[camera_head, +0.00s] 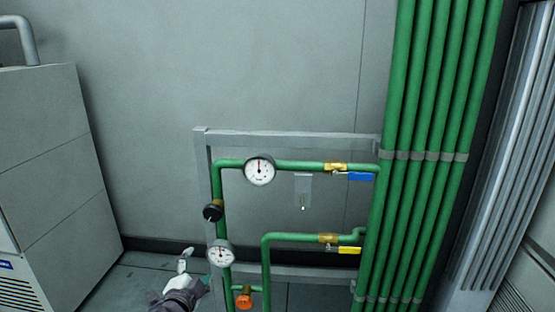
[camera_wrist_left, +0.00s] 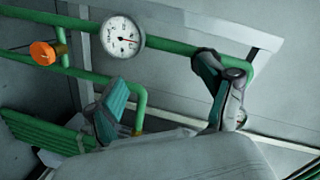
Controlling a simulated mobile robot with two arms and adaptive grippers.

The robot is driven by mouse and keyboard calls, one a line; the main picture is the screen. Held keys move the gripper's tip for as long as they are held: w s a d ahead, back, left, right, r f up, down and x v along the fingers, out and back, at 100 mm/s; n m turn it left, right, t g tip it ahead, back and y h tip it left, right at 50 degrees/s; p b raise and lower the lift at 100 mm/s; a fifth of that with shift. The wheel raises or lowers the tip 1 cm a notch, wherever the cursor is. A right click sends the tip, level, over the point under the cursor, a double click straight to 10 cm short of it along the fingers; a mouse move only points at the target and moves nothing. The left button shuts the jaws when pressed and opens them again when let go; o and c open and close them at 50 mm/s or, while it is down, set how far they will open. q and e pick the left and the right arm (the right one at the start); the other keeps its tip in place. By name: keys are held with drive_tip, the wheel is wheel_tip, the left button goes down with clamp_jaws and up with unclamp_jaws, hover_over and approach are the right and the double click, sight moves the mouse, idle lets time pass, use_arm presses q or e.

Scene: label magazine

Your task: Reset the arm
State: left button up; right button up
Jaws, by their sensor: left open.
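My left gripper (camera_head: 194,268) is low in the head view, left of the green piping on the grey frame (camera_head: 285,140). It is open, with nothing between its fingers. In the left wrist view its two teal-and-grey fingers (camera_wrist_left: 165,102) stand wide apart. The right-hand finger overlaps a green pipe (camera_wrist_left: 175,50) in that view; I cannot tell whether they touch. A round white gauge (camera_wrist_left: 122,36) shows above the fingers, and an orange knob (camera_wrist_left: 43,52) is at the upper left. My right gripper is not in view.
The frame carries an upper gauge (camera_head: 260,170), a lower gauge (camera_head: 221,254), a black knob (camera_head: 212,212), a blue handle (camera_head: 360,177) and a yellow handle (camera_head: 349,250). Tall green pipes (camera_head: 430,100) stand right. A grey cabinet (camera_head: 45,150) stands left, with floor between.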

use_arm(q)
drive_tip(key=s+d+f+n+g, duration=0.1)
drive_tip(key=s+f+n+g, duration=0.35)
drive_tip(key=s+f, duration=1.05)
drive_tip(key=s+f+n+g, duration=0.3)
drive_tip(key=s+f+g, duration=0.3)
drive_tip(key=s+f, duration=0.95)
drive_tip(key=s+d+f+n+g, duration=0.2)
drive_tip(key=s+f+n+g, duration=0.15)
drive_tip(key=s+f, duration=0.6)
drive_tip(key=s+a+m+g+p, duration=0.1)
drive_tip(key=s+a+p, duration=0.1)
drive_tip(key=s+p, duration=1.3)
drive_tip(key=shift+s+a+r+p, duration=0.2)
drive_tip(key=shift+s+a+p, duration=0.15)
drive_tip(key=shift+s, duration=0.25)
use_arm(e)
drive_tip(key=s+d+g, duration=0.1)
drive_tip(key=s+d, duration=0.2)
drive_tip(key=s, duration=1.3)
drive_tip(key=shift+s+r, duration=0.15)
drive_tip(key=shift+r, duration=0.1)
